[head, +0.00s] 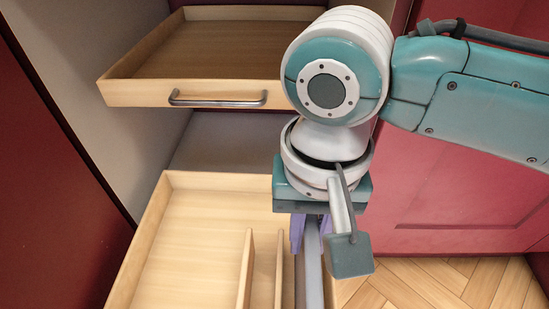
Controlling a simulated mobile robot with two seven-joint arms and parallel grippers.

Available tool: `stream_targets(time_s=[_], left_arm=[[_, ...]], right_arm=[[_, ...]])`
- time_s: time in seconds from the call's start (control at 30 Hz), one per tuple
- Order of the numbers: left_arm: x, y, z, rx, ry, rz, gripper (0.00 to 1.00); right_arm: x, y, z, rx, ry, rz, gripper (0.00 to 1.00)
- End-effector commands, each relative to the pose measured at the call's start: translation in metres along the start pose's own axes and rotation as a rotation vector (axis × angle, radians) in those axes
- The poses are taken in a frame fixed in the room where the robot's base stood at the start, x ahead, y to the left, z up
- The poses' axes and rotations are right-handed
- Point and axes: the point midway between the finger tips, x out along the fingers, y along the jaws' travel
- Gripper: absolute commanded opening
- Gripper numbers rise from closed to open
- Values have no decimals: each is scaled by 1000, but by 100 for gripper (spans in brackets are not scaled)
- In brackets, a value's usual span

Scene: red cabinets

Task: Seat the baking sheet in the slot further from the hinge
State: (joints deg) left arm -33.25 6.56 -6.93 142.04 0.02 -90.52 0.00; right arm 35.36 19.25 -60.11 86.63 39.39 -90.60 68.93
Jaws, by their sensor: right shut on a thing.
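My right gripper (311,232) comes in from the right, points down and is shut on the baking sheet (314,268). The sheet is grey, upright and seen almost edge-on; it runs down out of the bottom of the picture. It is at the right side of the lower wooden drawer (222,182), right of two thin upright dividers, the left one (245,272) and the right one (279,268). A narrow slot lies between the dividers. I cannot tell how deep the sheet sits, and its lower edge is hidden. My left gripper is not in view.
An upper wooden drawer (205,93) with a metal bar handle (218,100) sticks out above, close to my right wrist. A dark red panel (50,190) stands at left, a red cabinet front (460,195) at right. The lower drawer's left part is empty.

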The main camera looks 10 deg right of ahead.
Motion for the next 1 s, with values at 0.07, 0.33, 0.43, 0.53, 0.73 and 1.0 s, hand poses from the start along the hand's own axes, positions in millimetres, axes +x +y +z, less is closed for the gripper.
stream_targets(time_s=[0.07, 0.33, 0.43, 0.53, 0.73, 1.0], left_arm=[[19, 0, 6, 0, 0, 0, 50], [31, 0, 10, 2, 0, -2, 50], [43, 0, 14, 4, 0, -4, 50], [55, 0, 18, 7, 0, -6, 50], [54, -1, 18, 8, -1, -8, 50], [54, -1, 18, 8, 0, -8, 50]], right_arm=[[25, 0, 0, -1, 1, 0, 0], [44, -1, 0, -1, 1, -1, 0], [61, 0, 0, 0, 0, 0, 0], [78, -1, 0, 0, 1, -1, 0], [78, -1, 0, 0, 1, -2, 0], [82, 0, 0, 0, 1, -1, 24]])
